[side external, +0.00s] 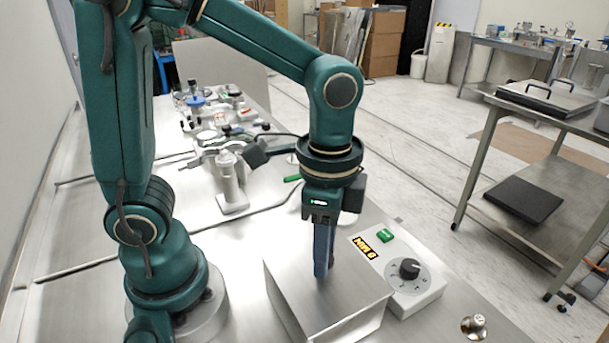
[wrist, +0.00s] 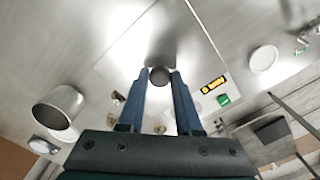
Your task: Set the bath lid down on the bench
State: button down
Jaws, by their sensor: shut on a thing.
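The bath lid (side external: 335,288) is a flat brushed-steel plate on top of the boxy steel bath (side external: 350,328) at the front centre in the side view. In the wrist view, its steel surface (wrist: 160,40) spreads out beyond my fingers. My gripper (side external: 322,275) points straight down over it. In the wrist view, my gripper (wrist: 160,77) has its two blue fingers shut on the lid's dark round knob. The fingers hide most of the knob in the side view. I cannot tell whether the lid touches the bath rim all around.
A white control box with a black dial (side external: 409,269), an orange display (side external: 366,248) and a green switch (side external: 386,236) adjoins the bath. A small metal knobbed item (side external: 474,325) stands at the front right. Lab parts (side external: 230,180) crowd the bench behind. Bare bench (side external: 70,310) shows at left.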

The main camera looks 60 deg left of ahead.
jog(key=shift+r, duration=0.15)
jog(key=shift+r, duration=0.65)
jog(key=r, duration=0.1)
jog(key=a+r, duration=0.1)
jog(key=r, duration=0.1)
jog(key=a+r, duration=0.6)
jog(key=a, duration=0.4)
jog(key=shift+s+a+f, duration=0.35)
jog(key=shift+a+f, duration=0.5)
jog(key=shift+f, duration=2.3)
jog(key=shift+s+a+f, duration=0.3)
jog(key=shift+a+f, duration=0.55)
jog(key=shift+f, duration=2.3)
jog(key=shift+s+a+f, duration=0.35)
jog(key=shift+a+f, duration=0.5)
jog(key=shift+f, duration=2.3)
jog(key=shift+f, duration=0.1)
